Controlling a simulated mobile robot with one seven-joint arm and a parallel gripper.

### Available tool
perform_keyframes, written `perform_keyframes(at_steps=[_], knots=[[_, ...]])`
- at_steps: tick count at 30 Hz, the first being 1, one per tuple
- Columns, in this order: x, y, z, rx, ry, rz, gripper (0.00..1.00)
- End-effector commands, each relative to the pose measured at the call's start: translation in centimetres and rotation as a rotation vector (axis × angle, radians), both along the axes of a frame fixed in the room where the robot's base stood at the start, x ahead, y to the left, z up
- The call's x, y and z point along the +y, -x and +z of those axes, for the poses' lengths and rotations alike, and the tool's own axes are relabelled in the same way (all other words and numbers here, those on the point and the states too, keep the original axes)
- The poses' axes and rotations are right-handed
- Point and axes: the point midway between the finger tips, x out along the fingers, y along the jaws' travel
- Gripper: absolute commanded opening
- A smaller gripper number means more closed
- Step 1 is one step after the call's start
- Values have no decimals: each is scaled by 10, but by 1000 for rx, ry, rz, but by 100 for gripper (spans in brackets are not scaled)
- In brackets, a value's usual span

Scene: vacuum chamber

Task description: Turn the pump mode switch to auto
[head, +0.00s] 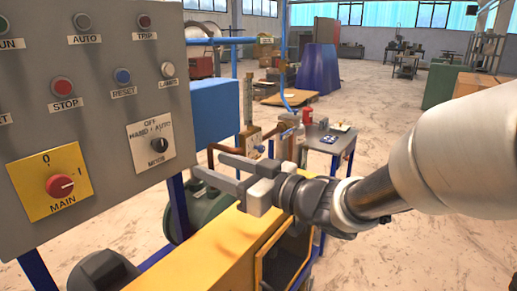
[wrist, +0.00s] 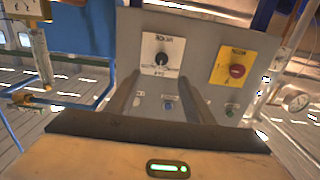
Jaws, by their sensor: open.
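The mode switch is a black knob (head: 157,144) on a white plate marked OFF, HAND / AUTO and MOTOR, at the lower right of the grey control panel. I cannot tell surely which mark its pointer faces. The knob also shows in the wrist view (wrist: 162,58), upside down, just beyond the fingertips. My gripper (head: 204,160) is right of the switch in the head view, apart from it, its two fingers spread and pointing toward the panel. In the wrist view my gripper (wrist: 163,84) is open and empty, with the knob roughly in line with the gap.
The grey panel (head: 110,110) also carries a red MAIN switch (head: 60,186) on a yellow plate, a red STOP button (head: 63,87), a blue RESET button (head: 123,76) and several lamps. A yellow machine housing (head: 205,250) lies below my gripper. Copper pipes stand behind it.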

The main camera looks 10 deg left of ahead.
Motion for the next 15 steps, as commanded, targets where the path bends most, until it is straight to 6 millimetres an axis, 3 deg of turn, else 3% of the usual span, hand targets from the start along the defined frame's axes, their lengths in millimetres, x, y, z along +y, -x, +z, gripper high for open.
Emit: perform_keyframes(at_steps=[5, 15], knots=[[20, -7, 0, 0, -7, 14, 48], [86, -41, 0, 0, -7, 12, 48]])
